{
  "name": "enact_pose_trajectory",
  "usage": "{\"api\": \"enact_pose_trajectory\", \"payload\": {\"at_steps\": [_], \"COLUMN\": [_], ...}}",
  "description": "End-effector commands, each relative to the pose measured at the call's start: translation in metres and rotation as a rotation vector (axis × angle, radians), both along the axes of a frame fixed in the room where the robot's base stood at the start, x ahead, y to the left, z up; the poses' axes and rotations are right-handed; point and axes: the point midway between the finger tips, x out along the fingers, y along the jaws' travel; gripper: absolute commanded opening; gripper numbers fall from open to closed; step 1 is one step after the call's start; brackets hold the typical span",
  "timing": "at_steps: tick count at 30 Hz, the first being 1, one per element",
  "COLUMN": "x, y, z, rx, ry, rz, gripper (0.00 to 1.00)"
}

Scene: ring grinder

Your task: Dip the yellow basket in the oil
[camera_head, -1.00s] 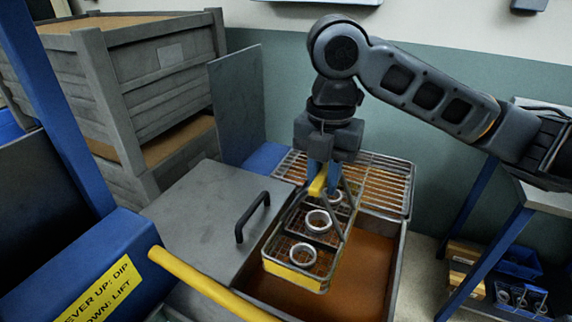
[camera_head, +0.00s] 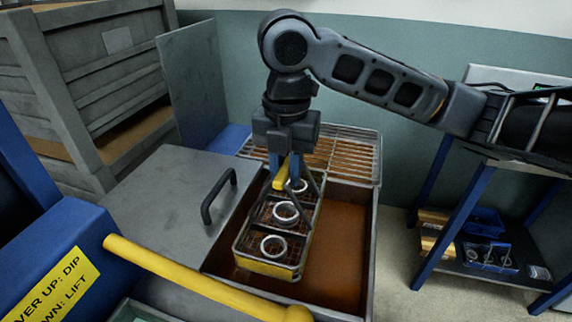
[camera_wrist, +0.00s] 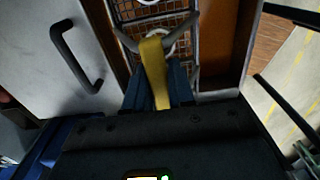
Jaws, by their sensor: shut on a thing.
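The yellow basket (camera_head: 264,267) is a wire basket with a yellow band on its front, and several pale metal rings lie in its compartments. My gripper (camera_head: 288,174) is shut on its yellow handle (camera_head: 280,184), which also shows between my blue fingers in the wrist view (camera_wrist: 155,62). The basket hangs roughly level over the left part of the brown oil (camera_head: 338,240) in an open tank (camera_head: 374,240). I cannot tell whether its underside touches the oil. The far end of the basket is partly hidden by my gripper.
A grey lid (camera_head: 150,190) with a black handle (camera_head: 215,200) lies left of the opening. A wire rack (camera_head: 345,155) is at the tank's back. A yellow lever (camera_head: 190,275) crosses the front left. A shelf unit (camera_head: 440,220) stands right. Oil right of the basket is clear.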

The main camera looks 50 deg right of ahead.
Motion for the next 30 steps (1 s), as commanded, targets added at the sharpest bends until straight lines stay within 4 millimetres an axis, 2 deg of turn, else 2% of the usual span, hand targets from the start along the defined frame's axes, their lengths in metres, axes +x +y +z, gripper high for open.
{"api": "enact_pose_trajectory", "payload": {"at_steps": [1,30], "x": [0.000,0.000], "y": [0.000,0.000], "z": [-0.008,-0.089], "rx": [0.000,0.000], "ry": [-0.001,-0.001], "rz": [0.000,-0.001], "gripper": [0.00,0.00]}}
